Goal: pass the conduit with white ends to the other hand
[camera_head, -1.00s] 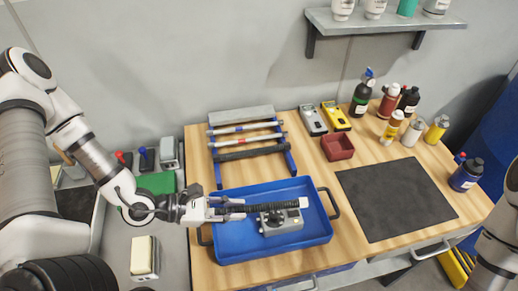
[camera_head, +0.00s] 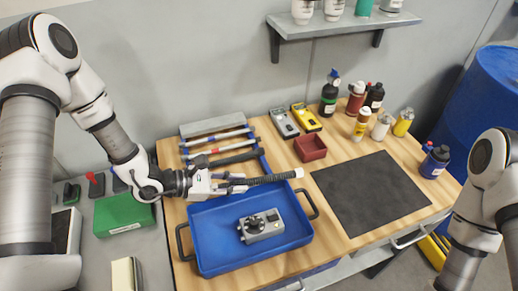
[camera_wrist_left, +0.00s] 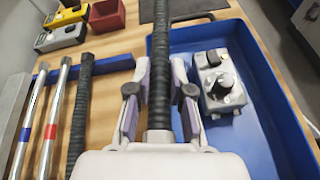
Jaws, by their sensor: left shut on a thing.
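The conduit (camera_head: 268,180) is a black ribbed tube with a white end (camera_head: 299,173) at its right tip. My left gripper (camera_head: 235,184) is shut on it near its left part, and holds it roughly level above the back edge of the blue tray (camera_head: 205,262). In the left wrist view the conduit (camera_wrist_left: 159,80) runs up between the two fingers. Its other end is hidden by the gripper. My right arm shows at the right edge of the head view; its gripper is out of view.
A grey box with a knob (camera_head: 262,226) sits in the tray. A rack (camera_head: 212,126) with several rods stands behind it. A red bin (camera_head: 310,148), two meters and several bottles stand at the back. A black mat (camera_head: 370,192) lies clear on the right.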

